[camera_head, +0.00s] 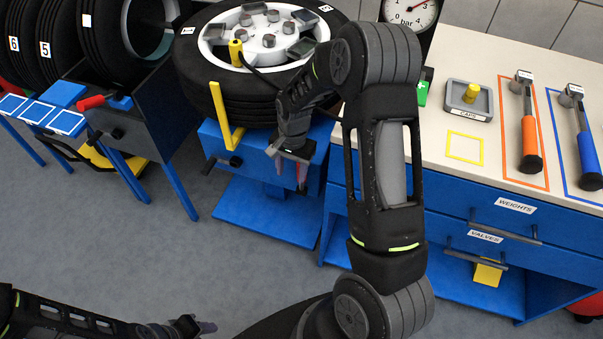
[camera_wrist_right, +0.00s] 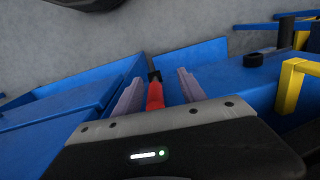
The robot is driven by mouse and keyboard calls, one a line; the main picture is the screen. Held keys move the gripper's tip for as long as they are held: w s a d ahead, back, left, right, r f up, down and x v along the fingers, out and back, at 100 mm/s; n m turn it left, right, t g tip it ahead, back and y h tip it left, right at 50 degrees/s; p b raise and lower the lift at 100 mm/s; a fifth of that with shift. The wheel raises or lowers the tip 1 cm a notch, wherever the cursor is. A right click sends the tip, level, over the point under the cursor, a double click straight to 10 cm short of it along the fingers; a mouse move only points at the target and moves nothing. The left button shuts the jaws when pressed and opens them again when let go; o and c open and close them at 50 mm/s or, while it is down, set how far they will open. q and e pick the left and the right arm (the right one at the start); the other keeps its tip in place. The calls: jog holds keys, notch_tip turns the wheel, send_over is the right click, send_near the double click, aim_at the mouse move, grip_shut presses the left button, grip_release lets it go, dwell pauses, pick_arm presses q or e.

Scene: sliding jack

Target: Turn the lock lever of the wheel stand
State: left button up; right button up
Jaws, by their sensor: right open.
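The wheel stand (camera_head: 262,208) is blue and carries a tire lying flat on top. My right gripper (camera_head: 290,175) is at the right part of the stand's front, pointing down. In the right wrist view, its two mauve fingers (camera_wrist_right: 157,92) are open, one on each side of a red lever with a black end (camera_wrist_right: 155,96). A gap shows between the lever and each finger. In the head view the gripper and arm mostly hide the lever. My left gripper (camera_head: 206,327) is low at the bottom left, away from the stand; its finger gap is unclear.
A yellow bracket (camera_head: 224,118) and a black knob (camera_head: 235,161) are on the stand's left side. A blue cabinet (camera_head: 470,230) stands close on the right. A blue rack with a red-handled lever (camera_head: 92,102) is at left. Open grey floor (camera_head: 150,250) lies in front.

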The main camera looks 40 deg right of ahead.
jog(key=shift+m+h, duration=0.3)
jog(key=shift+m, duration=0.6)
jog(key=d+r, duration=0.3)
jog(key=d, duration=0.1)
jog(key=shift+w+r, duration=0.3)
jog(key=shift+w, duration=0.05)
jog(key=shift+f, duration=4)
jog(key=shift+c, duration=0.3)
grip_shut()
